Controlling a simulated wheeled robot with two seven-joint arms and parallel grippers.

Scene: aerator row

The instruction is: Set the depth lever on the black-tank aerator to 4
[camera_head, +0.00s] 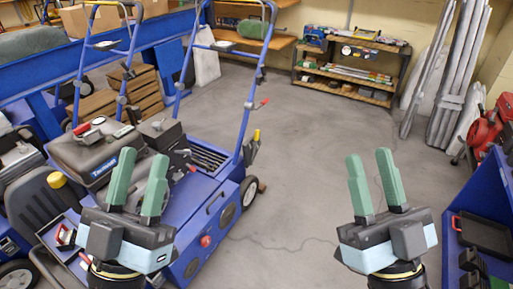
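The black-tank aerator is a blue machine (210,206) at left centre, with a dark tank (92,152) on top and a tall blue handle frame (248,105). A lever with a yellow grip (257,136) stands on its right side by the handle's foot. I cannot tell which one is the depth lever, and no scale numbers are readable. My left gripper (144,158) is open and empty, in front of the tank in the picture. My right gripper (369,157) is open and empty over bare floor, right of the aerator.
Another machine with a black seat-like part (43,203) stands at the left edge. A blue bench (485,195) with a black tray is at right. A shelf rack (350,70), grey tubes (458,75) and a red machine (490,125) stand behind. The middle floor is clear.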

